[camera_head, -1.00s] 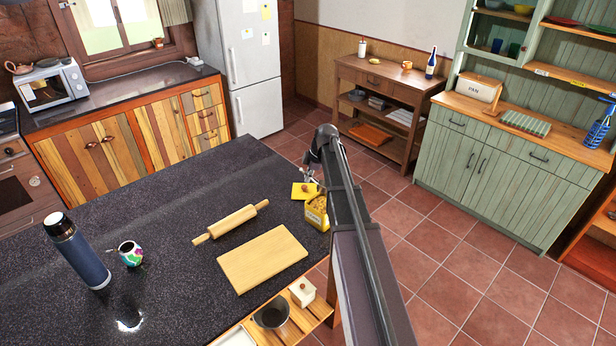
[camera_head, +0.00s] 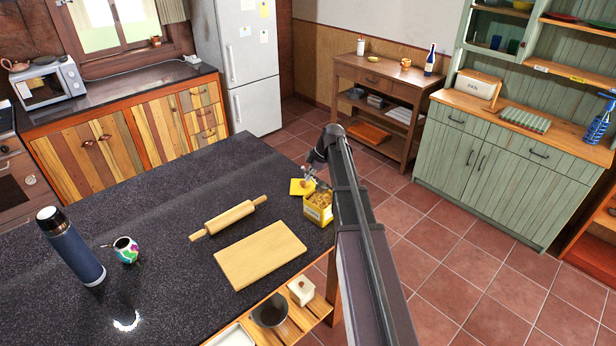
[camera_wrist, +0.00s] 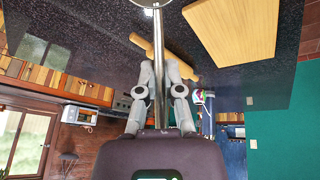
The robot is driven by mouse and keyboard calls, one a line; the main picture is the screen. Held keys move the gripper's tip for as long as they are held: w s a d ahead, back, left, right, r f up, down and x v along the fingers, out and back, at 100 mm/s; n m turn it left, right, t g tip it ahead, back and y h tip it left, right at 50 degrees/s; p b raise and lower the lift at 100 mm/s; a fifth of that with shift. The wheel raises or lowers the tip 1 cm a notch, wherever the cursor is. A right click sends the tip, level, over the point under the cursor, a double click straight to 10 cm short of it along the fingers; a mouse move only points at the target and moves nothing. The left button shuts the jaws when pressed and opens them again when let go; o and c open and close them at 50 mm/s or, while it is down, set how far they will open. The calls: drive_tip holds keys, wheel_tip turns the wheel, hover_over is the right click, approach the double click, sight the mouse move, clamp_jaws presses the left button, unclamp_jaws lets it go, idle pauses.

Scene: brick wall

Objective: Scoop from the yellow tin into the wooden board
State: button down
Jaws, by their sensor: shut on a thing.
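The yellow tin (camera_head: 320,214) stands open near the right edge of the dark counter, with tan contents inside. The plain wooden board (camera_head: 262,256) lies flat to its lower left; it also shows upside down in the wrist view (camera_wrist: 235,28). My gripper (camera_wrist: 160,75) is shut on a thin metal handle (camera_wrist: 159,50), which ends in a rounded metal scoop (camera_wrist: 150,3) cut off by the frame edge. In the head view my gripper (camera_head: 310,178) is small, just above and behind the tin. Whether the scoop holds anything is hidden.
A yellow lid (camera_head: 298,187) lies behind the tin and a rolling pin (camera_head: 229,219) behind the board. A painted cup (camera_head: 125,250) and a blue flask (camera_head: 75,252) stand at left. Bare counter lies between cup and board.

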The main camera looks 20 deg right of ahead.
sight(314, 181)
drive_tip(key=shift+d+f+b, duration=0.1)
drive_tip(key=shift+f+b, duration=0.2)
drive_tip(key=shift+f, duration=0.05)
drive_tip(key=shift+d+f+y+b, duration=0.15)
drive_tip(key=shift+f+y+b, duration=0.15)
drive_tip(key=shift+b, duration=0.15)
drive_tip(key=shift+d+f+b, duration=0.1)
drive_tip(key=shift+f+b, duration=0.2)
drive_tip(key=shift+b, duration=0.15)
drive_tip(key=shift+f+y+b, duration=0.4)
drive_tip(key=shift+f+b, duration=1.15)
drive_tip(key=shift+b, duration=0.2)
drive_tip(key=shift+f, duration=0.1)
